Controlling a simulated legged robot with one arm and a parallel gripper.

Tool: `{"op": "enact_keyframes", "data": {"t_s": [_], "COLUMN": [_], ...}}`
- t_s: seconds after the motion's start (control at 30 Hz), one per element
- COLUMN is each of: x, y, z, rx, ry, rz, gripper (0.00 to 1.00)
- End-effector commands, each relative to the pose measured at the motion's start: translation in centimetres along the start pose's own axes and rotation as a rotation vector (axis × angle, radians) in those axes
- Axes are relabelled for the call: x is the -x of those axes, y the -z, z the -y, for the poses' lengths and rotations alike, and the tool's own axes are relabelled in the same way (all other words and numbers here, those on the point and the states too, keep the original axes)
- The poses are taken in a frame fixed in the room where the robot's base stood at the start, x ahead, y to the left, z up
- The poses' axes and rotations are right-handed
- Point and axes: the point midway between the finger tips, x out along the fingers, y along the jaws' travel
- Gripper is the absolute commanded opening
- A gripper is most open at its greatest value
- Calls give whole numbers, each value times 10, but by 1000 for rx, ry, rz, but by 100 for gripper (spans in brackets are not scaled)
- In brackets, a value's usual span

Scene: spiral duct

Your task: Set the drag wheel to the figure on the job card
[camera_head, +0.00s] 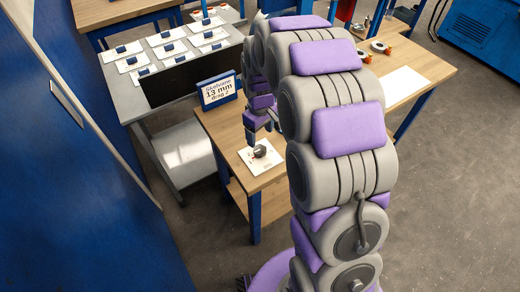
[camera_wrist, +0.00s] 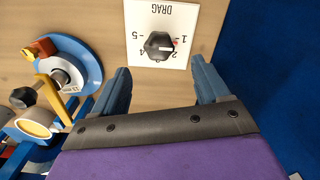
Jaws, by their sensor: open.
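The job card (camera_head: 218,91) stands in a blue frame on the wooden bench and reads 13 mm and drag 2; its top line is less clear. The drag wheel (camera_wrist: 158,45) is a dark faceted knob on a white plate (camera_wrist: 146,14) marked DRAG, with figures around it. A small red mark at the knob's right side lies by the figure 1. The wheel also shows in the head view (camera_head: 260,151). My gripper (camera_wrist: 165,82) is open and empty, its two blue fingers below the plate in the wrist view, apart from the knob.
A blue wheel-shaped part with orange and yellow pieces (camera_wrist: 85,70) lies left of the plate in the wrist view. A blue panel (camera_wrist: 275,60) is on the right. A grey table (camera_head: 115,85) with several white cards stands at the back left.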

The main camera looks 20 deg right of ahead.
Motion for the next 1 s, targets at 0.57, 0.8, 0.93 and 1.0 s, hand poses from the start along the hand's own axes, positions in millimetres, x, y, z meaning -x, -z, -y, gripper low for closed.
{"op": "enact_keyframes", "data": {"t_s": [0.57,0.8,0.93,1.0], "x": [-82,-84,-84,-84], "y": [0,0,0,0], "z": [0,0,0,0], "rx": [-1,-1,-1,-1], "ry": [0,0,0,0], "rz": [-1,-2,-1,-1], "gripper": [75,75,70,63]}}
